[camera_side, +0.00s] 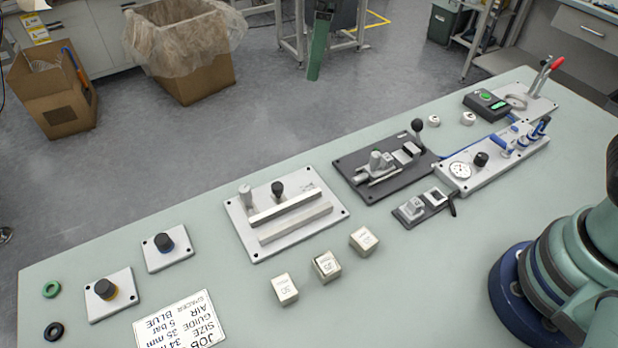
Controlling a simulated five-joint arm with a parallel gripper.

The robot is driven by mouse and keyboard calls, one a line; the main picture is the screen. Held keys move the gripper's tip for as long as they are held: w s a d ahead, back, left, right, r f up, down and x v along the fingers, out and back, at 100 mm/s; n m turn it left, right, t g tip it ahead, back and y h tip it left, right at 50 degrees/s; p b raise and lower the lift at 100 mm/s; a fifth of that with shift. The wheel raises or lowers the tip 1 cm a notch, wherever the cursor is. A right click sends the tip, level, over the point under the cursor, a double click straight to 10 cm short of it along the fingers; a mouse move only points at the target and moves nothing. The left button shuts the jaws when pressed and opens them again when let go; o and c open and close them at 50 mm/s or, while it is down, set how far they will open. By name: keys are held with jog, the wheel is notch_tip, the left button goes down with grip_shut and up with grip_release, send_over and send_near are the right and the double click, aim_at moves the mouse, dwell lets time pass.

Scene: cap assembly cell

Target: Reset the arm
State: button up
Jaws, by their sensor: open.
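My gripper is out of frame; only the base and lower links of my arm show at the right edge. Two small plates with black-topped knobs stand at the left of the bench, a front one (107,292) and a back one (166,248). A light plate with two parallel rails (290,214) lies mid-bench. Three metal blocks stand in front of it: one at the left (285,288), one in the middle (327,266) and one at the right (363,240). A printed job card (181,321) lies at the front edge of the picture.
A dark clamp fixture (349,165), a gauge panel (480,177), a green-button box (487,104) and a red-handled toggle clamp (545,88) fill the far right. A green ring (51,289) and black ring (54,331) lie at left.

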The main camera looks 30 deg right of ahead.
jog(key=s+d+m+t, duration=0.2)
jog(key=s+d+m, duration=0.3)
jog(key=d, duration=0.4)
jog(key=s+d+m+t, duration=0.1)
jog(key=s+d+m, duration=0.5)
jog(key=s+d, duration=0.2)
jog(key=shift+s+d+f+t+h, duration=0.25)
jog(key=shift+d+f+t+h, duration=0.15)
jog(key=shift+d, duration=0.65)
